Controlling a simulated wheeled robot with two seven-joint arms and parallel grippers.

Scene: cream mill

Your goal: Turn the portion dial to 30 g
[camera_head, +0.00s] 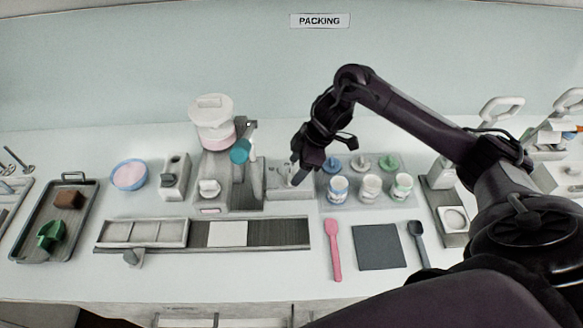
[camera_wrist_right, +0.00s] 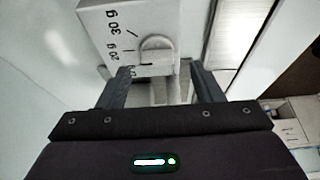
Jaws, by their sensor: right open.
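The portion dial (camera_wrist_right: 156,46) is a pale rounded knob on a white box face in the right wrist view. Labels "30 g" and "20 g" are printed beside it, with a third label partly hidden by a finger. Which mark the dial points to is not clear. My right gripper (camera_wrist_right: 160,84) is open, with its dark fingers on either side of the knob's near end and nothing gripped. In the head view my right gripper (camera_head: 298,178) hangs over the white dial box (camera_head: 285,191), hiding part of it. My left gripper is not in view.
The mill with a white and pink hopper (camera_head: 211,132) and a teal part (camera_head: 240,151) stands just left of the box. Several printed cups (camera_head: 370,187) stand close on the right. A pink spatula (camera_head: 333,247) and a dark mat (camera_head: 379,247) lie in front.

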